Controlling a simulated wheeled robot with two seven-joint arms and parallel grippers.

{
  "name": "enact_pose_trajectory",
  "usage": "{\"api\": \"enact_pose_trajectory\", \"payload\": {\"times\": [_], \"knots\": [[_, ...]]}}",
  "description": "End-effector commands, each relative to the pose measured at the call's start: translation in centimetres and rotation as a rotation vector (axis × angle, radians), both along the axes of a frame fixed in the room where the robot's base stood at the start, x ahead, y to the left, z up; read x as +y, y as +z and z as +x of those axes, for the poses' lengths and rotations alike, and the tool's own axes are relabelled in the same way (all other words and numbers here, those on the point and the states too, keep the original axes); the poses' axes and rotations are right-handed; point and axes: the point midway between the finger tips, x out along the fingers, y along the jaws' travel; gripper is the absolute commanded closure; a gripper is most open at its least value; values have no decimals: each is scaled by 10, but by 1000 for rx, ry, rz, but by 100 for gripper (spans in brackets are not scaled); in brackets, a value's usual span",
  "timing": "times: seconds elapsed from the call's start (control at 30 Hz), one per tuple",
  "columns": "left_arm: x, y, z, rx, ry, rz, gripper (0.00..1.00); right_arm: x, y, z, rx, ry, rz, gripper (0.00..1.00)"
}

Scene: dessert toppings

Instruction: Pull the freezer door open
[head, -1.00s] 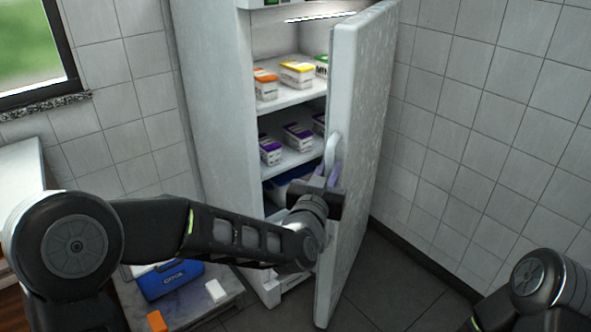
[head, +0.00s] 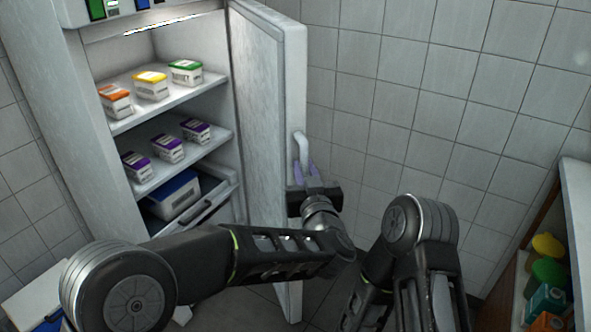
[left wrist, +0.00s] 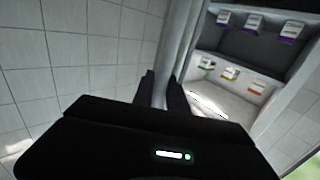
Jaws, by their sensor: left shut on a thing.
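The white freezer door (head: 266,110) stands wide open, swung out to the right of the freezer. Its white curved handle (head: 301,148) sticks out near the door's free edge. My left gripper (head: 304,172) is shut on the handle, and its fingers cover the handle's lower part. In the left wrist view the gripper's dark fingers (left wrist: 163,92) sit at either side of the pale handle. The open freezer (left wrist: 245,70) also shows there. The right arm is in the head view, but its gripper is not seen.
Freezer shelves hold cartons with orange (head: 115,100), yellow (head: 151,86), green (head: 186,72) and purple tops (head: 170,149). A blue-lidded box (head: 174,194) is below. A shelf with colored items (head: 547,270) stands at the right. A tiled wall (head: 400,90) is behind the door.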

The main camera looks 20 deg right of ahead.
Motion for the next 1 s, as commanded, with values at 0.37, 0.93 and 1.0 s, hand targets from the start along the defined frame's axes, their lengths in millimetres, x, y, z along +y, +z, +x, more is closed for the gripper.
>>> {"api": "enact_pose_trajectory", "payload": {"times": [0.37, 0.93, 1.0], "knots": [[2, 1, 2, -3, 4, -1, 73, 0, 0, 0, 0, 0, 0, 64], [4, 1, -36, -3, 0, 0, 73, 0, -2, 0, 0, 0, 0, 64], [6, 2, -48, -4, -1, 0, 73, 0, -2, 0, 0, 0, 0, 64]]}}
